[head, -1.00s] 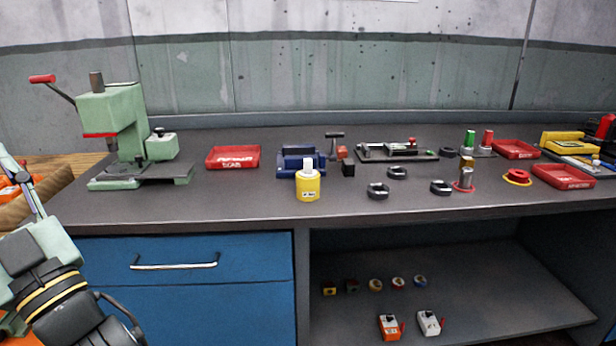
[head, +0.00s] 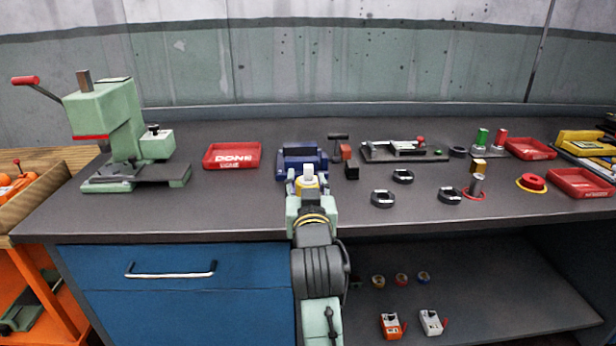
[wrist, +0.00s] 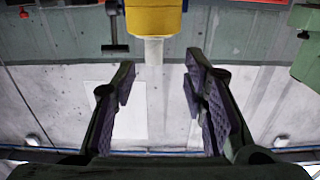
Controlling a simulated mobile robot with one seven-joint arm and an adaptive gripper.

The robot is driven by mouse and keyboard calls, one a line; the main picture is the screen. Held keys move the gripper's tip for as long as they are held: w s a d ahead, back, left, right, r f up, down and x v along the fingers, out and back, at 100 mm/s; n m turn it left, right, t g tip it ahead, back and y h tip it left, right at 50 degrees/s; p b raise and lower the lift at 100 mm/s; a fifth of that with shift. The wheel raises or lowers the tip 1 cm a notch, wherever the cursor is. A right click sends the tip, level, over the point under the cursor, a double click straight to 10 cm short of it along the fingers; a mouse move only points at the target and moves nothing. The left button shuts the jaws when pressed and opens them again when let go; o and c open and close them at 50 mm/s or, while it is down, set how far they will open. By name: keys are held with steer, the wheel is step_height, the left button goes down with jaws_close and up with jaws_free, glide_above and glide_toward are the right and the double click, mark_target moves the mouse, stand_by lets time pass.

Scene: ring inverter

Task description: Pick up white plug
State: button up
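The white plug (head: 308,171) stands upright on top of a yellow bottle (head: 311,183) near the front of the bench. My gripper (head: 308,193) is in front of the bottle in the head view and hides its lower part. In the wrist view, which looks upside down, the plug (wrist: 154,52) hangs below the yellow body (wrist: 153,18). My gripper (wrist: 160,68) is open there, with its padded fingers wide apart and nothing between the pads. The plug shows ahead, slightly left of the middle of the gap. I see no contact.
A blue fixture (head: 301,156) stands close behind the bottle, with a small dark T-shaped stand (head: 338,137) to its right. A red tray (head: 232,156) and a green press (head: 115,130) are at left. Black rings (head: 383,199) lie at right. The bench front-left is clear.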

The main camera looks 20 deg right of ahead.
mark_target(309, 171)
steer(key=shift+d+p+x, duration=0.15)
steer(key=shift+p+x, duration=0.35)
steer(key=shift+x, duration=1.05)
steer(key=shift+d+p+x, duration=0.15)
steer(key=shift+p+x, duration=0.3)
steer(key=shift+x, duration=1.05)
steer(key=shift+s, duration=0.1)
steer(key=shift+c, duration=0.4)
jaws_close()
